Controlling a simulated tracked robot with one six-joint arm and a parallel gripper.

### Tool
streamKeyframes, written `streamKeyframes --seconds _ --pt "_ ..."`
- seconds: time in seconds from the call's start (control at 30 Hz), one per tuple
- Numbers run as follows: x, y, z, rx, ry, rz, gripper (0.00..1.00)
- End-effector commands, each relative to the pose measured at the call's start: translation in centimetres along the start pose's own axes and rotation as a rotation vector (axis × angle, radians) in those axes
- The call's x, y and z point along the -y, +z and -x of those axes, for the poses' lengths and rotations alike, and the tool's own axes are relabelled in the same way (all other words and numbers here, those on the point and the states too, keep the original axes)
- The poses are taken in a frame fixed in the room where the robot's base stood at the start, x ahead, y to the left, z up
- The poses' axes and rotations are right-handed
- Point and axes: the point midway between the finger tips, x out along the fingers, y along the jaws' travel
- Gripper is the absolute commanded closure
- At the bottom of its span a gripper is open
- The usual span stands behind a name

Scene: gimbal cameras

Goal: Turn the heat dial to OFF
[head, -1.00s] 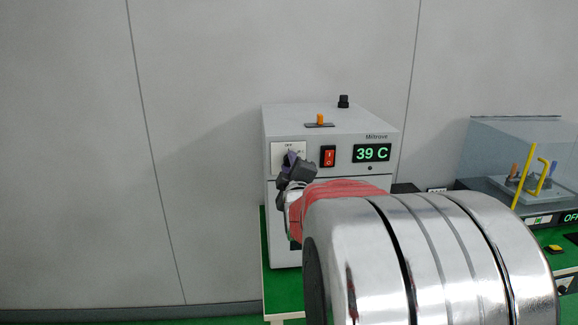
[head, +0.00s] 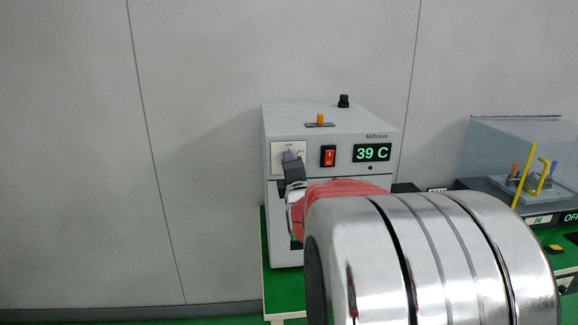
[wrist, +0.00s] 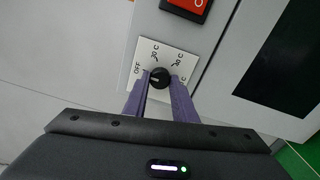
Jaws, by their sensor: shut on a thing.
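The heat dial (wrist: 160,78) is a small round black knob with a pale pointer mark, on a white plate (wrist: 144,49) marked OFF and with several temperatures. In the wrist view the pale mark lies on the knob's left side, towards the OFF side of the plate. My gripper (wrist: 160,82) has its two purple fingers on either side of the knob, shut on it. In the head view my gripper (head: 292,154) is at the plate (head: 277,150) on the grey box's front, and its fingers hide the knob.
The grey box (head: 330,118) carries a red rocker switch (head: 328,156) and a green display (head: 372,152) reading 39 C. An orange lever (head: 320,118) and a black knob (head: 343,101) are on top. A clear-covered station (head: 515,150) stands right.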

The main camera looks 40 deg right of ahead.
Motion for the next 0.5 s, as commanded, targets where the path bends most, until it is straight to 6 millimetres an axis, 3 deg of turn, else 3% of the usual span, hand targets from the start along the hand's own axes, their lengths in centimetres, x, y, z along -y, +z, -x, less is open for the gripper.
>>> streamKeyframes --seconds 0.3,0.33,0.5 --pt "0.19 -0.39 0.01 -0.008 -0.004 0.004 0.98" --pt "0.20 -0.38 0.02 -0.007 -0.004 0.003 0.73" --pt "0.16 -0.22 0.01 -0.004 -0.003 0.002 0.61"
